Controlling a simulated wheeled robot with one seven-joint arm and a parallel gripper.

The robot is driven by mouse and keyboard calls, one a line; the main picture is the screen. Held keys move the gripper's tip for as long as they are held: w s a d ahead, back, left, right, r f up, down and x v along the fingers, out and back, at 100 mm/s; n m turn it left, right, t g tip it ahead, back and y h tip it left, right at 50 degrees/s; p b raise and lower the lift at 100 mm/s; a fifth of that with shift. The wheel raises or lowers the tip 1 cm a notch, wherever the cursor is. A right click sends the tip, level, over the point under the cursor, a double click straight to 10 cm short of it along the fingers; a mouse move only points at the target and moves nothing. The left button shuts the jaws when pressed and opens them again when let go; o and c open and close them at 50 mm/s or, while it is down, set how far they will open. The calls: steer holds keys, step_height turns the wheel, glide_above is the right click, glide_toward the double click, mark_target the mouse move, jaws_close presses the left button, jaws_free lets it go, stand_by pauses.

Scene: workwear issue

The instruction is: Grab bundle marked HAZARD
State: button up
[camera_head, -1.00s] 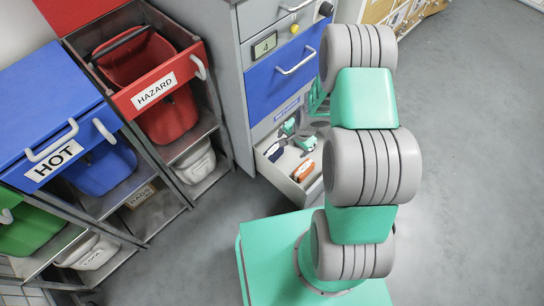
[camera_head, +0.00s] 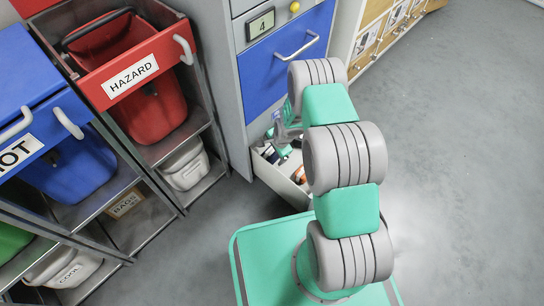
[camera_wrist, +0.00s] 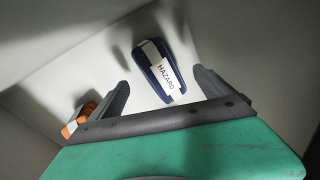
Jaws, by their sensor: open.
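The bundle marked HAZARD (camera_wrist: 158,82) is dark blue with a white band and label. It lies on the pale floor of the open drawer, in the middle of the wrist view. My gripper (camera_wrist: 161,78) is open, with one dark finger on each side of the bundle in the picture. No contact shows, and I cannot tell how far above it the fingers are. In the head view my gripper end is at the open lower drawer (camera_head: 272,178), and my arm hides part of the drawer.
An orange and white item (camera_wrist: 78,121) lies left of my left finger, close to the drawer wall. A red bin (camera_head: 150,105) stands under a front labelled HAZARD (camera_head: 131,77), left of the blue cabinet drawer (camera_head: 290,55). Grey floor (camera_head: 460,150) is clear on the right.

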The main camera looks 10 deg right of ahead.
mark_target(273, 152)
steer(key=shift+b+x, duration=0.4)
steer(key=shift+x, duration=0.8)
steer(key=shift+a+f, duration=0.1)
steer(key=shift+f, duration=0.25)
steer(key=shift+w, duration=0.1)
jaws_close()
